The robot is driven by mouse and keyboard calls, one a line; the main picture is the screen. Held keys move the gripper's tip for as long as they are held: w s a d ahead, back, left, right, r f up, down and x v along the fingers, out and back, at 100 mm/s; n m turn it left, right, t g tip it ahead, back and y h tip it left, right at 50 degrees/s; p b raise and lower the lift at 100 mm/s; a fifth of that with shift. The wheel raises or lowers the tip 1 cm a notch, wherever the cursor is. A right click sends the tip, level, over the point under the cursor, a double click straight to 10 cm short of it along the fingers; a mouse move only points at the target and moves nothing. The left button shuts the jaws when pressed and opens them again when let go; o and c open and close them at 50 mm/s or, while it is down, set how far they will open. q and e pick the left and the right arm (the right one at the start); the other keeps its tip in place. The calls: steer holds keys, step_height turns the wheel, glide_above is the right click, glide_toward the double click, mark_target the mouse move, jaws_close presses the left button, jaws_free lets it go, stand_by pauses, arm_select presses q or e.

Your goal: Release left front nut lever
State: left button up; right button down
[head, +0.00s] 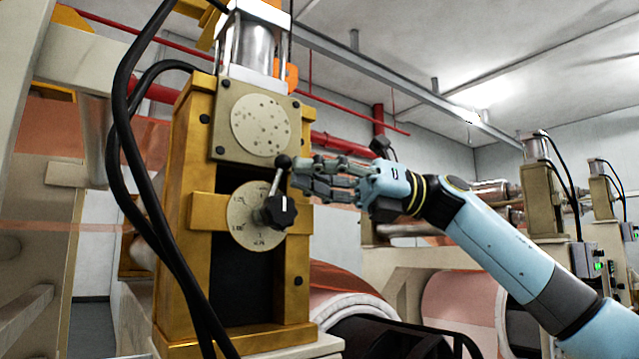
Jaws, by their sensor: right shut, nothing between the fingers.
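The nut lever (276,178) is a short metal rod with a black ball knob (283,161) at its upper end. It stands nearly upright, leaning slightly right, above a black hub knob (280,211) on a round marked dial (246,217). The dial sits on the front of a yellow machine frame (184,170). My right gripper (300,174) comes in from the right with its fingers shut and empty. Its fingertips are just right of the ball knob; I cannot tell whether they touch it. My left gripper is not in view.
Thick black cables (122,130) hang down the frame's left side. A speckled round plate (260,125) is above the dial. A copper foil roll (335,285) lies low behind the frame. Further machines (545,195) stand at the right.

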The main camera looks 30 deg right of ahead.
steer(key=shift+a+r, duration=0.5)
steer(key=shift+a, duration=0.15)
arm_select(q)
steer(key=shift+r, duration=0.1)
arm_select(e)
steer(key=shift+s+a, duration=0.1)
stand_by(0.7)
